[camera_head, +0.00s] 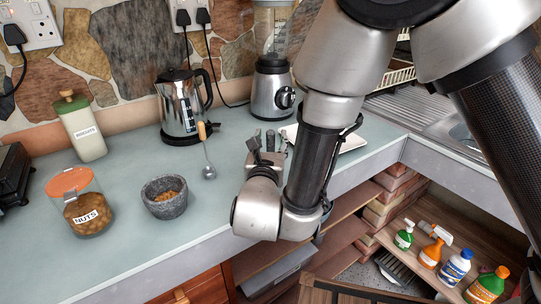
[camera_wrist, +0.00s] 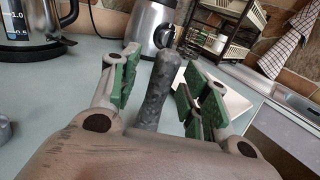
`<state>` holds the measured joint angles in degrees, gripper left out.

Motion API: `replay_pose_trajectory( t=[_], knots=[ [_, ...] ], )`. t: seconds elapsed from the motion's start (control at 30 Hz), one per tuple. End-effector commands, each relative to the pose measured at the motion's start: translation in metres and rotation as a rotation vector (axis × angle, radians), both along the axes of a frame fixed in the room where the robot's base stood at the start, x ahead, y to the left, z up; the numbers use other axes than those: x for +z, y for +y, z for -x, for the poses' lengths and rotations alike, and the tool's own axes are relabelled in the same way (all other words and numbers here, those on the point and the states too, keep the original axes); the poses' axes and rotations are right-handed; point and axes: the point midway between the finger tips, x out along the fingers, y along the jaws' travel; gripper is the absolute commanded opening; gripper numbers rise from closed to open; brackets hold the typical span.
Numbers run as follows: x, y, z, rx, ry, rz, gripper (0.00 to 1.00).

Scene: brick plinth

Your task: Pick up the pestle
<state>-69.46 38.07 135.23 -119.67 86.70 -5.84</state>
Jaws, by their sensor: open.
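The pestle (camera_wrist: 157,90) is a mottled dark grey stone rod, rounded at its top. In the wrist view it stands out between the two green-padded fingers of my gripper (camera_wrist: 160,78), with gaps visible on both sides. My gripper is open around it and does not grip it. In the head view my gripper (camera_head: 268,146) is low over the counter, right of the mortar (camera_head: 165,205), a grey stone bowl with brown contents. The pestle cannot be clearly told from the fingers there, and its lower end is hidden in the wrist view.
A white tray (camera_head: 350,141) lies just behind my arm. Spray bottles (camera_head: 431,252) sit on the lower shelf.

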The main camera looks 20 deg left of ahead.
Motion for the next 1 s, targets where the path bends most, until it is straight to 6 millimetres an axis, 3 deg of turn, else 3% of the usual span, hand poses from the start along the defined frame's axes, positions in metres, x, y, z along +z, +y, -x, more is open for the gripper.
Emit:
replay_pose_trajectory(
  t=[0.27, 0.5, 0.83, 1.0],
  knots=[
    [0.000, 0.001, -0.004, 0.001, 0.001, 0.000, 0.44],
    [0.000, 0.001, -0.004, 0.001, 0.001, 0.000, 0.00],
    [0.003, 0.001, -0.004, 0.000, -0.001, -0.002, 0.00],
    [0.029, 0.001, -0.004, 0.000, -0.003, -0.008, 0.00]
  ],
)
